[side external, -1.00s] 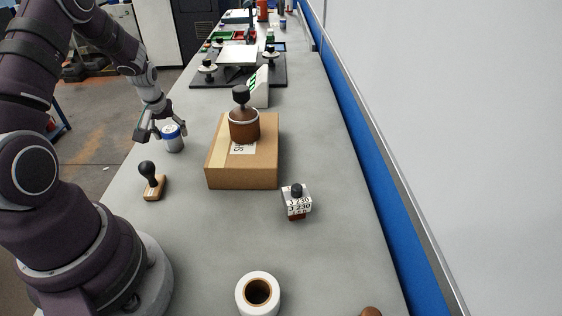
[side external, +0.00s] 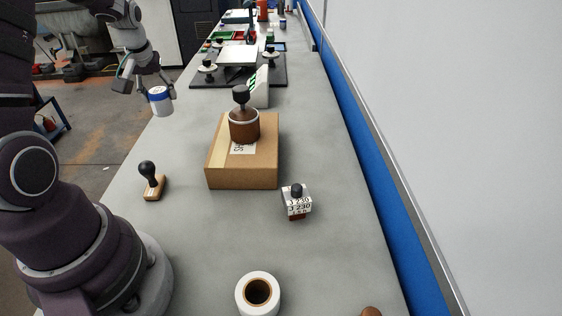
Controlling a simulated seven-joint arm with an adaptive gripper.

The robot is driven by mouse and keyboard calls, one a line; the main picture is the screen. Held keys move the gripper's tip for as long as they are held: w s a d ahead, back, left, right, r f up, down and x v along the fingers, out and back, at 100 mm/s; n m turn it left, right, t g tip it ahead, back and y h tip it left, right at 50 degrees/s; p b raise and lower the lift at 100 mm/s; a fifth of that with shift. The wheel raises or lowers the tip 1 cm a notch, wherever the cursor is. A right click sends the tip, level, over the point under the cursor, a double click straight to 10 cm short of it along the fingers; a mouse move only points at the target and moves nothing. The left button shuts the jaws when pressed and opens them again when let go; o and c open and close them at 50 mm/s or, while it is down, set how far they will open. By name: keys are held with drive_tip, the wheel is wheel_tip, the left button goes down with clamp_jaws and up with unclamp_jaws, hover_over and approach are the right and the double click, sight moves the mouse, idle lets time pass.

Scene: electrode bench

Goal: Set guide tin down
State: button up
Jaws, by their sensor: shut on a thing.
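The tin (side external: 161,103) is a small light grey can with a blue band near its top. It shows at the upper left of the side external view. My gripper (side external: 149,89) is shut on the tin and holds it in the air, slightly tilted, above the left edge of the grey bench (side external: 215,245). One finger shows at the left; the far finger is mostly hidden behind the tin.
A cardboard box (side external: 228,175) carries a brown, black-knobbed weight (side external: 244,126). A wooden-based stamp (side external: 152,182), a numbered block (side external: 297,205) and a white tape roll (side external: 257,294) stand nearer. A black plate (side external: 273,80) with fixtures lies farther back.

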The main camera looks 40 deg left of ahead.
sight(158, 90)
wheel_tip(158, 90, up, 12)
drive_tip(key=f, duration=0.1)
drive_tip(key=w+d+r+m+t+h, duration=0.1)
drive_tip(key=w+d+m, duration=0.15)
drive_tip(key=d, duration=0.45)
drive_tip(key=w+d+m+t+h, duration=0.15)
drive_tip(key=d+m, duration=0.25)
drive_tip(key=d, duration=0.4)
drive_tip(key=s+d+m+h, duration=0.1)
drive_tip(key=s+d+m, duration=0.25)
drive_tip(key=d, duration=0.35)
drive_tip(key=s+d+m+g+h, duration=0.1)
drive_tip(key=s+d+m+h, duration=0.15)
drive_tip(key=d+m, duration=0.4)
drive_tip(key=s+d+m, duration=0.2)
drive_tip(key=s+d, duration=0.1)
drive_tip(key=d, duration=0.5)
wheel_tip(158, 90, down, 17)
drive_tip(key=w+d, duration=0.3)
drive_tip(key=w, duration=0.1)
drive_tip(key=w+d, duration=0.3)
drive_tip(key=w, duration=0.2)
drive_tip(key=w+d+f, duration=0.1)
drive_tip(key=w+d, duration=0.1)
drive_tip(key=w, duration=0.2)
drive_tip(key=shift+w+d, duration=0.3)
drive_tip(key=shift+d, duration=0.1)
drive_tip(key=shift+f, duration=1.8)
